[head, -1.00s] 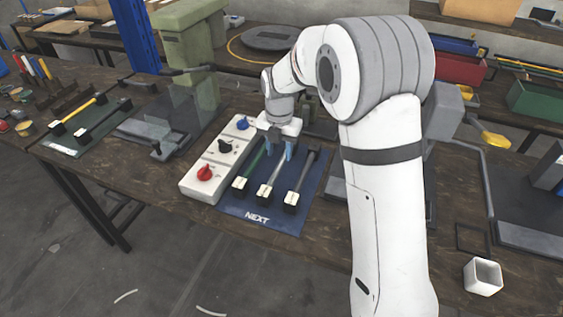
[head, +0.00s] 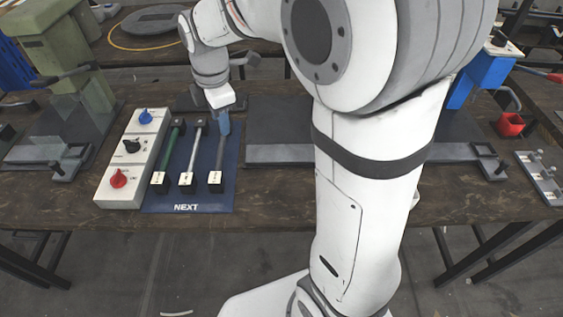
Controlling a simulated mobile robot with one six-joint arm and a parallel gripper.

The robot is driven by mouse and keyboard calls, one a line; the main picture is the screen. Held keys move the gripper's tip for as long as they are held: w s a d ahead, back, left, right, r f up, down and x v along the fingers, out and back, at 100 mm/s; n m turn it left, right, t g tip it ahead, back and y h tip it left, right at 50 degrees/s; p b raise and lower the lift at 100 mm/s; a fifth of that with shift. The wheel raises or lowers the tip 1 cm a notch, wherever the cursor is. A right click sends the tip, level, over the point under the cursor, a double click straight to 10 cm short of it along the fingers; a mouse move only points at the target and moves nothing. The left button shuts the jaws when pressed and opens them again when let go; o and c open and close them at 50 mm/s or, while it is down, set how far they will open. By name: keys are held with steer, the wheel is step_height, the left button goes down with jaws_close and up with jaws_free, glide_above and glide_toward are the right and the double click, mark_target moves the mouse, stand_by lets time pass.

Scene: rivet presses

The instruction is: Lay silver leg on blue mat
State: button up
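The blue mat (head: 232,160), marked NEXT, lies on the dark wooden bench. The silver leg (head: 193,150) lies lengthwise on it, its block end toward the bench's front edge. It is the middle one of three legs, between a green leg (head: 172,150) and a dark grey leg (head: 219,155). My gripper (head: 223,124) appears at the far end of the dark grey leg, right of the silver leg and apart from it in the picture.
A white control box (head: 134,160) with blue, black and red knobs stands left of the mat. A green press (head: 65,50) stands farther left. Dark press plates (head: 280,153) lie right of the mat, partly behind my arm. A blue press (head: 487,78) and red bin (head: 510,124) are at right.

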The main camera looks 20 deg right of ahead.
steer(key=s+d+m, duration=0.4)
steer(key=s+m, duration=0.4)
steer(key=m, duration=0.2)
steer(key=s+d+f+m+t, duration=0.1)
steer(key=s+d+m, duration=0.3)
steer(key=s+m, duration=0.5)
steer(key=shift+s+d+m, duration=0.25)
steer(key=shift+s+m, duration=0.05)
steer(key=shift+m, duration=0.1)
step_height(320, 180, up, 3)
steer(key=p, duration=0.2)
steer(key=shift+t+p, duration=0.3)
steer(key=shift+p, duration=0.05)
